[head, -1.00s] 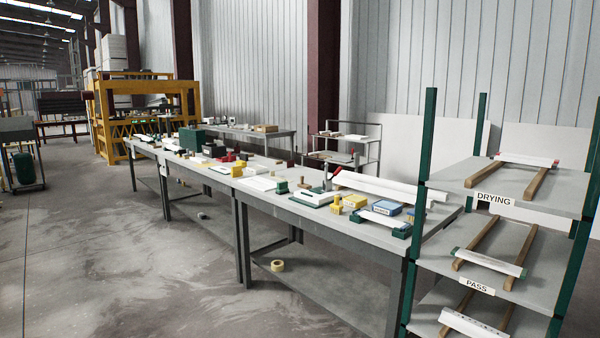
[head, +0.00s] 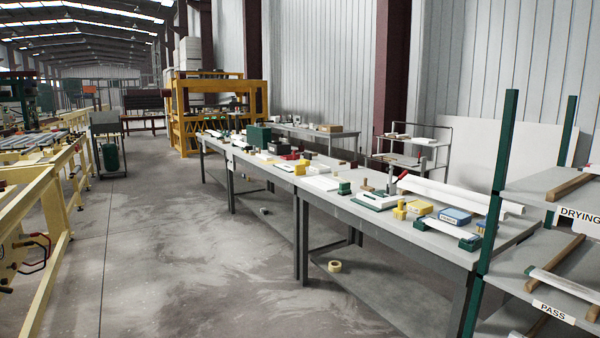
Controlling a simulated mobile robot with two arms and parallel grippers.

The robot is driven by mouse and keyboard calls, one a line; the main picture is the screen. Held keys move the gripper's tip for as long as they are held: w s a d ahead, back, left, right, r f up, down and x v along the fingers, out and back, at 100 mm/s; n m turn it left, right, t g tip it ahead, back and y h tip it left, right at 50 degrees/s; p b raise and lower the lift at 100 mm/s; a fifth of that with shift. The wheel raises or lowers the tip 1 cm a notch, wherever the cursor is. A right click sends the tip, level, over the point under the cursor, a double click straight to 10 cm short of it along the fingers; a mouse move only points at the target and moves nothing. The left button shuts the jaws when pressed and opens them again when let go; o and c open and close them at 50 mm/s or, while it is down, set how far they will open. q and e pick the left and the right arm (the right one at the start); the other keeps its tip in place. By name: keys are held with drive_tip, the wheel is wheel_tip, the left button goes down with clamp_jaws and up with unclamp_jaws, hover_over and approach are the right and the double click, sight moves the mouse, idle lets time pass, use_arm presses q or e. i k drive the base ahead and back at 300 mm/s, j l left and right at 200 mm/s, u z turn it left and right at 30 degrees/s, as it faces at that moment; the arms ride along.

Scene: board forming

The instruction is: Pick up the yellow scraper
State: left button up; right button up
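I cannot make out a yellow scraper for certain at this distance. Several small yellow things lie on the long grey workbench (head: 345,212): a yellow block (head: 300,168) near its middle, a small yellow piece (head: 400,210) and a yellow box (head: 420,207) nearer its right end. Neither of my grippers is in the head view.
A green-posted rack (head: 490,200) with DRYING and PASS shelves stands at the right. A tape roll (head: 335,266) is on the bench's lower shelf. A yellow press frame (head: 215,110) stands behind, cream conveyor rails (head: 40,210) at left. Open floor (head: 160,250) lies between.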

sight(299, 170)
drive_tip(key=i+u, duration=0.1)
drive_tip(key=i, duration=1.8)
drive_tip(key=i+l, duration=0.15)
drive_tip(key=i, duration=1.8)
drive_tip(key=j+u, duration=0.05)
drive_tip(key=j, duration=0.05)
